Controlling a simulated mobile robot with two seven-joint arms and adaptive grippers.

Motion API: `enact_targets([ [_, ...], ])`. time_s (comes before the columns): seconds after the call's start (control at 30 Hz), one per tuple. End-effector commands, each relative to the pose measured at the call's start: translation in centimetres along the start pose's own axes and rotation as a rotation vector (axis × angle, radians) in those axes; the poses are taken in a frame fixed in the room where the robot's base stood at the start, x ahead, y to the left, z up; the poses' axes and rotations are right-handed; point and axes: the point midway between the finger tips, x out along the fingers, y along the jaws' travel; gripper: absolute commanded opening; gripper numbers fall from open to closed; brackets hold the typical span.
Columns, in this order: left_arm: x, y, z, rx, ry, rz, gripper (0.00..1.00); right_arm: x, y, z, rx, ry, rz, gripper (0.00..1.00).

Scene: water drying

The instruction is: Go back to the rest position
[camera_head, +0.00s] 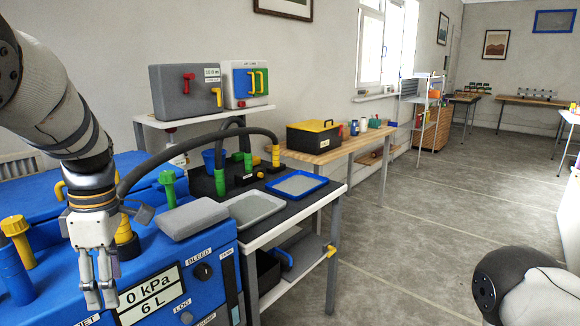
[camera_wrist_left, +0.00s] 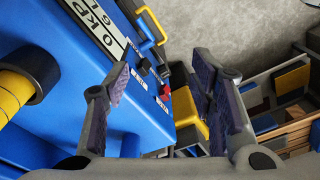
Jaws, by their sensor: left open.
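My left gripper (camera_head: 100,290) hangs pointing down in front of the blue machine (camera_head: 215,265) at the lower left of the head view. Its fingers are apart and nothing shows between them. In the left wrist view the two finger pads (camera_wrist_left: 163,85) are also spread, with the machine's blue face behind them. The machine carries a display (camera_head: 150,293) reading 0 kPa and 6 L, partly covered by the gripper. Part of my right arm shows at the lower right, but its gripper is out of view.
A grey block (camera_head: 198,218) lies on the machine top, beside yellow and green valves. A dark bench with a grey tray (camera_head: 254,208) and a blue tray (camera_head: 297,184) stands to the right. A black toolbox (camera_head: 313,136) sits on a wooden table. The floor (camera_head: 430,230) at right is clear.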

Motion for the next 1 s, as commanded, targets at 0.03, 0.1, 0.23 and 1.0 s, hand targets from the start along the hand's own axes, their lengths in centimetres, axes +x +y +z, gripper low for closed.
enact_targets([
  [0.03,4.4,-1.1,-0.5,0.090,0.023,-0.034,0.50,0.1,-0.1,-0.1,-0.001,0.001,-0.001,0.40],
  [0.1,10.4,-3.1,-1.2,0.264,0.055,-0.059,0.50,0.1,-0.1,-0.1,-0.002,0.002,-0.001,0.40],
  [0.23,20.9,-9.9,-2.5,0.666,0.086,-0.119,0.50,0.1,-0.1,-0.1,-0.001,0.001,-0.001,0.40],
  [1.0,30.5,-36.8,-1.2,1.845,-0.165,-0.068,0.50,0.0,0.0,-0.1,-0.001,0.001,-0.001,0.40],
])
